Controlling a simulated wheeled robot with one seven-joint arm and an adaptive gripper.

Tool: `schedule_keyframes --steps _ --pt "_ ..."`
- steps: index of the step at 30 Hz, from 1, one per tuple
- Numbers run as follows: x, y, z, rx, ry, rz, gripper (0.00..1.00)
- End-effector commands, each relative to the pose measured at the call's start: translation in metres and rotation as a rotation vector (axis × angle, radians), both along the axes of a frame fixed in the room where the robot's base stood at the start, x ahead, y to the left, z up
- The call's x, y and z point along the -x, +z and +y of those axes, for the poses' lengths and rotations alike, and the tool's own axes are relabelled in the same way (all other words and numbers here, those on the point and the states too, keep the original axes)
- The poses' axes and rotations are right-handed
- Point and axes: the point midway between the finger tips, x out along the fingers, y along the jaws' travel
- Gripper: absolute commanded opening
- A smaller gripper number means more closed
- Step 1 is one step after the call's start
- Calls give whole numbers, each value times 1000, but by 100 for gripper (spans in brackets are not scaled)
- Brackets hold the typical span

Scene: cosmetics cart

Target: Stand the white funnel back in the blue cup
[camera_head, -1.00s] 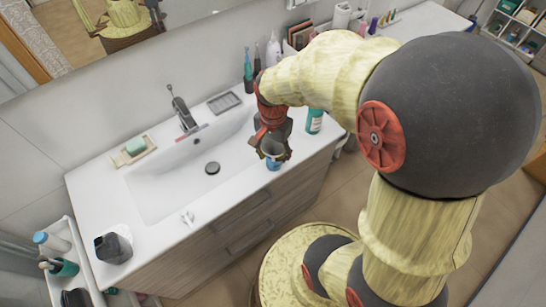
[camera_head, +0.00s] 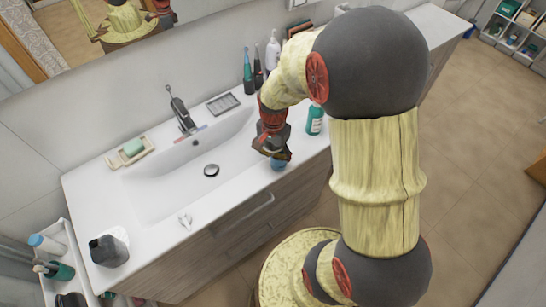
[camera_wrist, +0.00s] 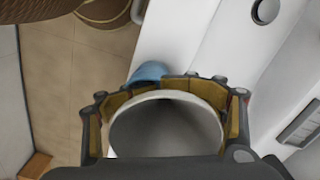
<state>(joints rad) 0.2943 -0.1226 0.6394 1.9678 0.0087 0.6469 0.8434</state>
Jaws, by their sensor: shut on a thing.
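My gripper (camera_head: 273,146) is over the right front part of the sink counter. In the wrist view my gripper (camera_wrist: 168,110) is shut on the white funnel (camera_wrist: 165,97), with a finger on each side of its wide round mouth. The mouth faces the wrist camera. The blue cup (camera_wrist: 150,71) shows in part just beyond the funnel's rim. In the head view the blue cup (camera_head: 278,163) stands on the counter near its front edge, directly under my gripper. The gripper mostly hides the funnel there. Whether the funnel's stem is inside the cup is hidden.
A teal bottle (camera_head: 315,120) stands just right of my gripper. The sink basin (camera_head: 165,190) lies to the left. A soap dish (camera_head: 130,152) and a dark-topped container (camera_head: 109,248) are farther left.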

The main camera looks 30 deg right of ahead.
Motion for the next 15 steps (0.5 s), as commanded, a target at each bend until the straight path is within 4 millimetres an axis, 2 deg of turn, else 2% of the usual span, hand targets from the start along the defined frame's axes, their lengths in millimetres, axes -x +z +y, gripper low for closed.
schedule_keyframes --steps 1,10,15 --pt "6 -7 2 -6 -1 14 57" --pt "4 -5 2 -4 -1 10 74" --pt "3 -3 1 -3 -1 7 75"
